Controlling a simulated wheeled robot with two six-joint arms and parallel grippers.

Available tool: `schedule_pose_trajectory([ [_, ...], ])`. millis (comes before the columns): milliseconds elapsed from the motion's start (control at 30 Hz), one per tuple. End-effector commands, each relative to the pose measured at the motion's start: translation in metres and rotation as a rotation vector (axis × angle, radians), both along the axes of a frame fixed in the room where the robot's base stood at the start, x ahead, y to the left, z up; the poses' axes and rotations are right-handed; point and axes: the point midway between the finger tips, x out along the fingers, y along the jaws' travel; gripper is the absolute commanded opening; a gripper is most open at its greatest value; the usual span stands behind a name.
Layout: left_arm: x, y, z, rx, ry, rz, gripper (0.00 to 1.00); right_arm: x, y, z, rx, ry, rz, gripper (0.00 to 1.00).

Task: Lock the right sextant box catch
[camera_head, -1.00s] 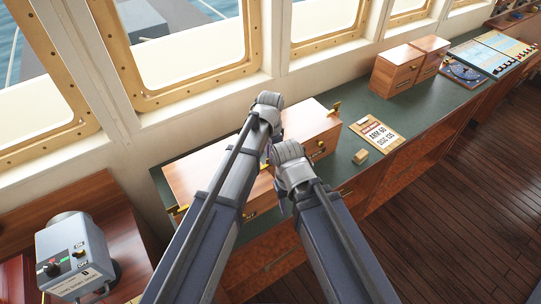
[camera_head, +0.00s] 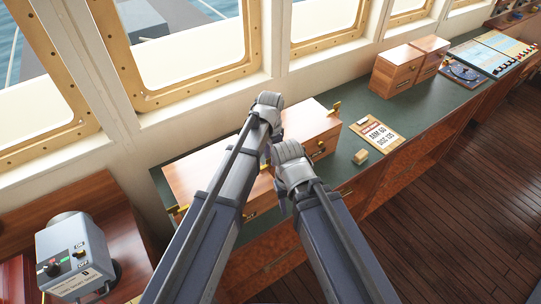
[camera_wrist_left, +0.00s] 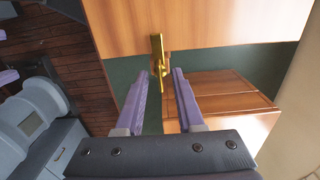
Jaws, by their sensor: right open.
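The wooden box (camera_head: 313,125) lies on the green-topped counter, partly hidden behind my arms. In the left wrist view, a brass catch (camera_wrist_left: 158,55) stands on the edge of a wooden box face (camera_wrist_left: 210,22). My left gripper (camera_wrist_left: 164,72) is open and empty, with the catch just beyond and between its fingertips; I see no contact. My right gripper (camera_wrist_left: 30,78) is beside it, its fingers mostly hidden in the head view; it is open.
A clipboard (camera_head: 377,133) and a small wooden block (camera_head: 360,157) lie right of the box. Two drawer boxes (camera_head: 410,65) stand farther along the counter. A grey control unit (camera_head: 75,258) stands at lower left.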

Motion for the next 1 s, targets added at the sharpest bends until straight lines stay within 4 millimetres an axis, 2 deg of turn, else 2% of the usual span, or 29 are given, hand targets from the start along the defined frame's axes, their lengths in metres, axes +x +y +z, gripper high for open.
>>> schedule_pose_trajectory([
  [267,0.000,0.000,0.022,0.000,0.000,0.000,0.37,0.000,0.000,0.022,0.001,0.000,-0.004,0.50],
  [633,0.000,0.000,0.070,0.000,0.000,0.000,0.37,0.000,0.000,0.070,0.000,0.002,-0.004,0.50],
  [767,0.000,0.000,0.078,0.000,0.000,0.000,0.37,0.000,0.000,0.078,0.000,0.002,-0.003,0.50],
  [1000,0.000,0.000,0.077,0.000,0.000,0.000,0.37,0.000,0.000,0.077,0.000,0.002,-0.003,0.50],
])
